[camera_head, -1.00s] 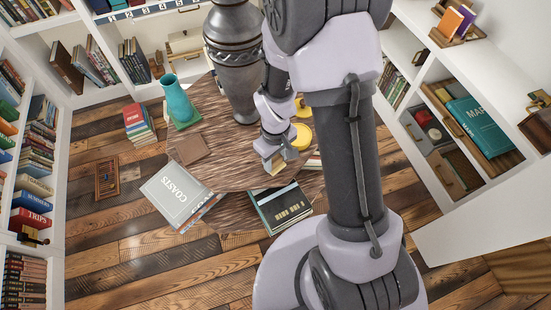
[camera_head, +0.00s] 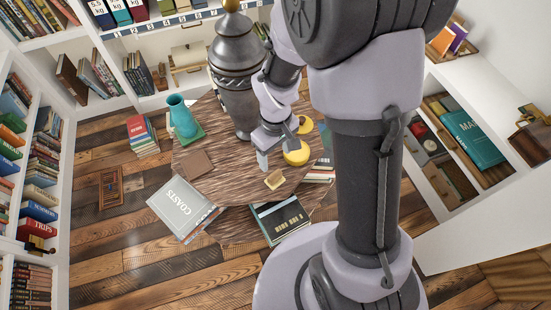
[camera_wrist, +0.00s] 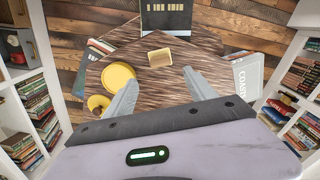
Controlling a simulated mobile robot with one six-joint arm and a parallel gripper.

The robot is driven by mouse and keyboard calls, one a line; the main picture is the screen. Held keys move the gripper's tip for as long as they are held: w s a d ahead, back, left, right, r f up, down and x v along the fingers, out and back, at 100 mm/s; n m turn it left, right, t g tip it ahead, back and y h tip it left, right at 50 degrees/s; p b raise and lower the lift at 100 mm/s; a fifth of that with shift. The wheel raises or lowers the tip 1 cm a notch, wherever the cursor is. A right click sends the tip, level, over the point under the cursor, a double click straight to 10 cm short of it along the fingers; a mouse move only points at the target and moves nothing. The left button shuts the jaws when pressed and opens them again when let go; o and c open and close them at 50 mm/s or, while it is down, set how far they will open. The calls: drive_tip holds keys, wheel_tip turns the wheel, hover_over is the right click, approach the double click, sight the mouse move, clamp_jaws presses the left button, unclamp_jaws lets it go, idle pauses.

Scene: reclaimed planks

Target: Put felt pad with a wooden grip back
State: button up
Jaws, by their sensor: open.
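A small tan block (camera_head: 275,180) with a wooden-looking top, which seems to be the felt pad with a wooden grip, lies on the round wooden table (camera_head: 235,185) near its front edge. It also shows in the wrist view (camera_wrist: 161,57), ahead of the fingertips. My gripper (camera_head: 274,155) is open and empty above the table, behind the pad in the head view and apart from it. In the wrist view my gripper (camera_wrist: 164,84) has its two fingers spread, with bare tabletop between them. The pad's underside is hidden.
A yellow disc (camera_wrist: 118,76) lies close beside one finger. A large grey urn (camera_head: 236,80), a teal vase (camera_head: 182,117) and a brown square (camera_head: 196,164) stand or lie on the table. Books, including a grey one (camera_head: 183,207), surround it. Shelves line the room; the right one (camera_head: 455,140) has compartments.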

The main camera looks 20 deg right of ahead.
wheel_tip(320, 180, up, 14)
drive_tip(key=s+a+m+t, duration=0.1)
drive_tip(key=s+m+t, duration=0.2)
drive_tip(key=m, duration=0.1)
drive_tip(key=s+a+r+m+t+y, duration=0.2)
drive_tip(key=s+a+r+m, duration=0.1)
drive_tip(key=s+r, duration=0.6)
drive_tip(key=shift+s+r+m+t, duration=0.3)
drive_tip(key=shift+s+m+t, duration=0.1)
drive_tip(key=shift+m, duration=0.5)
